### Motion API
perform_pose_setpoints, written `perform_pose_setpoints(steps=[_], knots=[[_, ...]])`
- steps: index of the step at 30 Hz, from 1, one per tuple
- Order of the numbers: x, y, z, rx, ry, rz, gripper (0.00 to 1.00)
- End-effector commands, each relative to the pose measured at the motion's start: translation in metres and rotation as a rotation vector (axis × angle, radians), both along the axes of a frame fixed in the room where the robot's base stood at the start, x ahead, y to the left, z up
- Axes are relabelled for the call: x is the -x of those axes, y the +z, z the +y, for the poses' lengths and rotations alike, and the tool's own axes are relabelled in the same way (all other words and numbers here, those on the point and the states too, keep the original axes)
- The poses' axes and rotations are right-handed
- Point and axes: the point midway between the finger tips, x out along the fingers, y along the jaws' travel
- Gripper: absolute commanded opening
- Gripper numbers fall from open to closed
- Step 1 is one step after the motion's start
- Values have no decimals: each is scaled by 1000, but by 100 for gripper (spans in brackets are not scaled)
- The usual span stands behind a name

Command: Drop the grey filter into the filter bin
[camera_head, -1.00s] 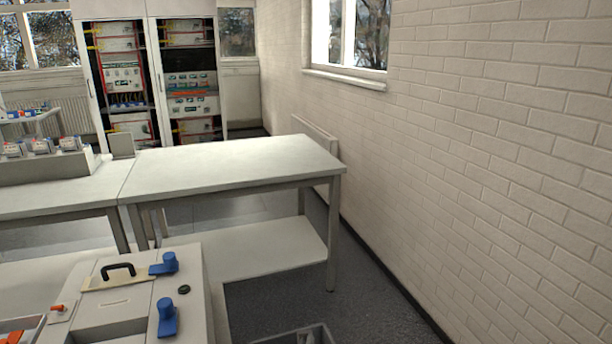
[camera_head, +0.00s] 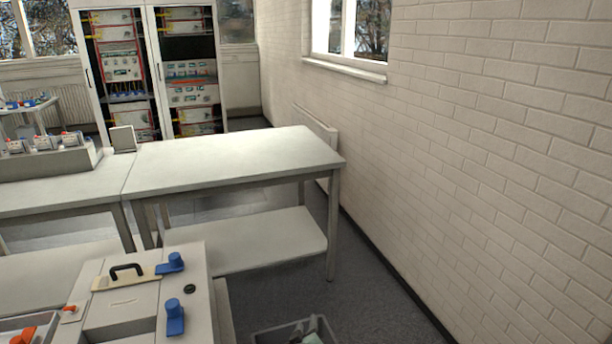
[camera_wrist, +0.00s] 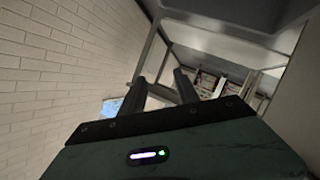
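A grey open-topped bin (camera_head: 268,337) stands on the floor at the bottom edge of the head view, cut off by the frame. Pale grey-green pieces (camera_head: 313,326) stick up inside it; I cannot tell whether one is the grey filter. I cannot make out the grey filter for certain anywhere else. In the wrist view my gripper (camera_wrist: 161,84) has its two dark fingers apart, with nothing visible held between them. A small light-blue patch (camera_wrist: 112,105) shows just left of the left finger. My gripper is not in the head view.
A white table (camera_head: 230,163) with a lower shelf stands beyond the bin. A grey bench unit (camera_head: 120,305) with blue knobs and a black handle is at lower left. A brick wall (camera_head: 480,150) bounds the right. Dark floor (camera_head: 385,310) lies clear right of the bin.

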Motion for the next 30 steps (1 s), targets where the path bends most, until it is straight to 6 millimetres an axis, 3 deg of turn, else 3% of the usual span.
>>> perform_pose_setpoints(steps=[1,19,30], knots=[[0,18,-1,0,0,0,38],[-1,129,-1,2,2,-3,38],[0,146,1,1,2,0,38]])
